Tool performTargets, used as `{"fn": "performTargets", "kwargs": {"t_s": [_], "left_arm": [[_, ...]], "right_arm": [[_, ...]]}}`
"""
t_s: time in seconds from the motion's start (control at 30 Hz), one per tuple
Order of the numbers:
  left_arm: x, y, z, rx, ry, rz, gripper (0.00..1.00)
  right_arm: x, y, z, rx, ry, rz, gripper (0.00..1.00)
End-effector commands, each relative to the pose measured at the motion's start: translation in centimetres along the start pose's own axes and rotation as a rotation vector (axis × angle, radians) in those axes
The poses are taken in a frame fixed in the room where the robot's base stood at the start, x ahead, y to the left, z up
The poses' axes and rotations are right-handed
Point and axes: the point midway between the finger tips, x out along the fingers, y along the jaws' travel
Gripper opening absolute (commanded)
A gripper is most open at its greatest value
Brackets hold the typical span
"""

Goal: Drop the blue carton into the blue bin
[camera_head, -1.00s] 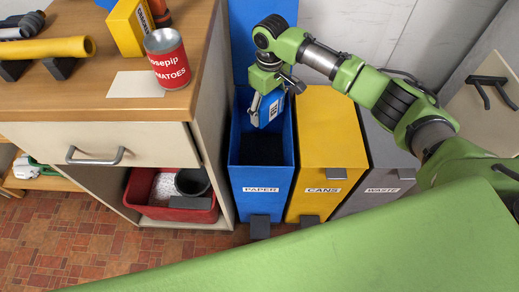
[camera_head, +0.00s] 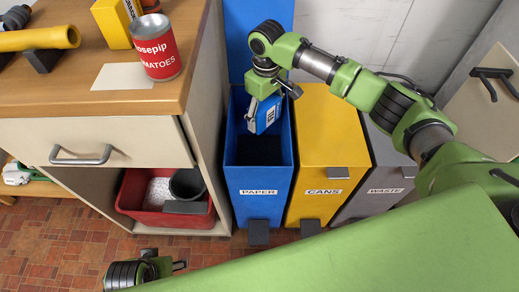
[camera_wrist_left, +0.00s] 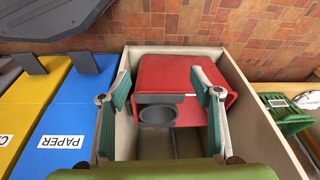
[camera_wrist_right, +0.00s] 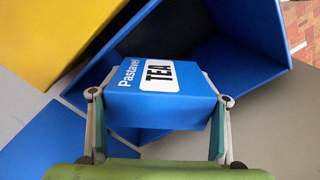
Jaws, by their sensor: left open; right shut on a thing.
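The blue carton (camera_wrist_right: 150,105), printed "Pastavel TEA", is held between the fingers of my right gripper (camera_wrist_right: 158,110). In the head view the carton (camera_head: 264,116) hangs at the mouth of the open blue bin (camera_head: 257,205), labelled PAPER. The bin's lid is up, and its dark inside shows below the carton. My right gripper (camera_head: 262,98) is shut on the carton from above. My left gripper (camera_wrist_left: 160,103) is open, with its fingers spread in front of a red tub (camera_wrist_left: 180,72) in the left wrist view.
A yellow CANS bin (camera_head: 322,140) and a grey WASTE bin (camera_head: 382,165) stand right of the blue bin. The wooden counter (camera_head: 100,100) at left bears a tomato can (camera_head: 157,48) and a yellow box (camera_head: 115,22). A red tub (camera_head: 140,205) sits in the cabinet below.

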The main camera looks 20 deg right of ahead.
Motion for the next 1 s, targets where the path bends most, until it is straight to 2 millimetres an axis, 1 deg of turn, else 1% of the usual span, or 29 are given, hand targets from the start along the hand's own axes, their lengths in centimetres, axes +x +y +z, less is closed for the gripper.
{"fn": "performTargets", "kwargs": {"t_s": [0.03,0.3,0.5,0.7,0.97,1.0], "left_arm": [[-0.5,-0.1,-0.2,-0.001,0.007,-0.001,0.58],[-4.5,-0.2,-0.7,-0.003,0.029,-0.005,0.58],[-6.8,-0.3,-0.6,-0.005,0.038,-0.007,0.58],[-8.0,-0.3,-0.6,-0.005,0.042,-0.008,0.58],[-8.1,-0.3,-0.6,-0.005,0.043,-0.008,0.58],[-8.1,-0.3,-0.6,-0.005,0.043,-0.008,0.58]], "right_arm": [[0.5,0.0,0.0,0.0,0.0,0.001,0.51],[1.6,0.0,0.0,0.0,0.0,0.0,0.51],[2.1,0.0,0.0,0.0,0.0,0.0,0.51],[2.3,0.0,0.0,0.0,0.0,0.0,0.51],[2.3,0.0,0.0,0.0,0.0,0.0,0.51],[2.3,0.0,0.0,0.0,0.0,0.0,0.71]]}}
